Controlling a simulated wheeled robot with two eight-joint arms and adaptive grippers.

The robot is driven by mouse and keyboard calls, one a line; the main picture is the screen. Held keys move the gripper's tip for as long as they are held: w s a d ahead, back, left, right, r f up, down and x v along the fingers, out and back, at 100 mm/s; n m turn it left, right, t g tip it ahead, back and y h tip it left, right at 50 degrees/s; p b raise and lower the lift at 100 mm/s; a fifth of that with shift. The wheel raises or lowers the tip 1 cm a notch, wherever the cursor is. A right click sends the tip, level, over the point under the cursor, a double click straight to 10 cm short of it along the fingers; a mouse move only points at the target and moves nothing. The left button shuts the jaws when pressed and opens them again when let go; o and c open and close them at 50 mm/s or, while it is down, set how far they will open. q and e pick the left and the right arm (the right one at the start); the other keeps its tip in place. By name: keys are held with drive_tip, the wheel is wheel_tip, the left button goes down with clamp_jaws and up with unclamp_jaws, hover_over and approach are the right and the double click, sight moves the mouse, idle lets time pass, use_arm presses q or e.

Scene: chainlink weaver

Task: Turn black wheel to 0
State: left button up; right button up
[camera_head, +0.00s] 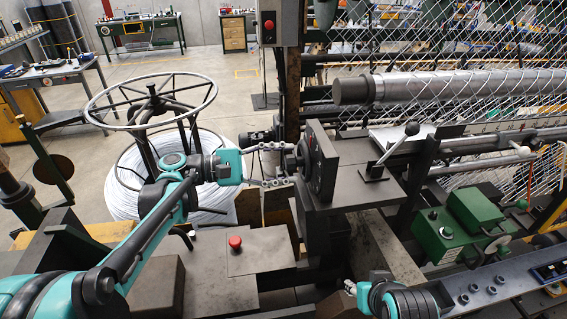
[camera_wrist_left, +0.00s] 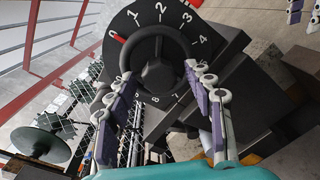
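The black wheel (camera_wrist_left: 160,63) sits on a dark round dial plate with white numbers in the left wrist view. Numbers 1 to 4 run across the top, and a red mark lies at the plate's upper left. I cannot tell which number the wheel is set to. My left gripper (camera_wrist_left: 160,77) is open, its fingers apart on either side of the wheel's lower part; contact is unclear. In the head view, my left gripper (camera_head: 288,165) points right at the dial plate (camera_head: 322,165), seen nearly edge-on. My right gripper is only partly visible at the bottom.
A lever with a black ball knob (camera_head: 411,129) stands on the machine right of the dial. A red button (camera_head: 235,242) sits on a dark box in front. A wire coil (camera_head: 130,180) lies on the floor at left. A green box (camera_head: 445,235) is at right.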

use_arm(q)
drive_tip(key=s+a, duration=0.2)
drive_tip(key=a, duration=1)
drive_tip(key=shift+r, duration=0.25)
